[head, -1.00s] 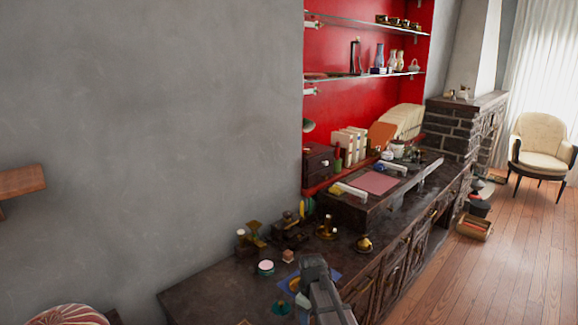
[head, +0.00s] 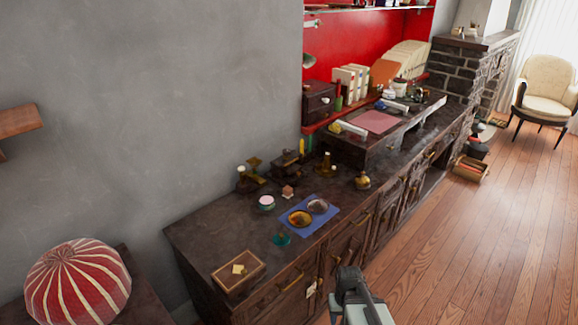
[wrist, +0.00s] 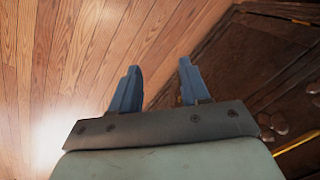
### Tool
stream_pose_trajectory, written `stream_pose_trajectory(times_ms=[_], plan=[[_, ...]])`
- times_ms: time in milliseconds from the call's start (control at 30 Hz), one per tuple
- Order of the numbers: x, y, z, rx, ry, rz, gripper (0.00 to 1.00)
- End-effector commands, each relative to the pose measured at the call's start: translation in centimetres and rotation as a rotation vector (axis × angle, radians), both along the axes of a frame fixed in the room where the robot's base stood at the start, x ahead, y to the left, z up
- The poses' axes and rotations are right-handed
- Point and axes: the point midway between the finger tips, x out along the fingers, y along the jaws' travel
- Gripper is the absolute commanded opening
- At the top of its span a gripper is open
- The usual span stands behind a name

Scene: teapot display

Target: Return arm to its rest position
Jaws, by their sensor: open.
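My gripper (wrist: 158,88) shows in the wrist view with its two blue fingers apart and nothing between them. It hangs over the wooden floor, beside the dark cabinet front. In the head view my gripper and wrist are at the bottom, just right of the cabinet's front edge; the fingertips are not clear there. On the dark wooden sideboard (head: 215,225) lies a blue mat (head: 328,209) with two round, shiny pieces on it. A small teal item (head: 282,239) is close to the mat's near corner. My gripper is apart from all of these.
A small wooden tray (head: 238,272) with a yellow piece stands at the sideboard's near end. Brass items, including a small pot (head: 362,181), stand further back. The floor (head: 450,245) to the right is clear.

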Motion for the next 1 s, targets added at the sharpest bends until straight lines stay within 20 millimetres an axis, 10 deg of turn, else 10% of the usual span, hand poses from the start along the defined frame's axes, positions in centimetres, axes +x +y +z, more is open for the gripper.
stream_pose_trajectory(times_ms=[1000], plan=[[-24.2, -0.1, -15.6, 0.001, 0.472, -0.002, 0.46]])
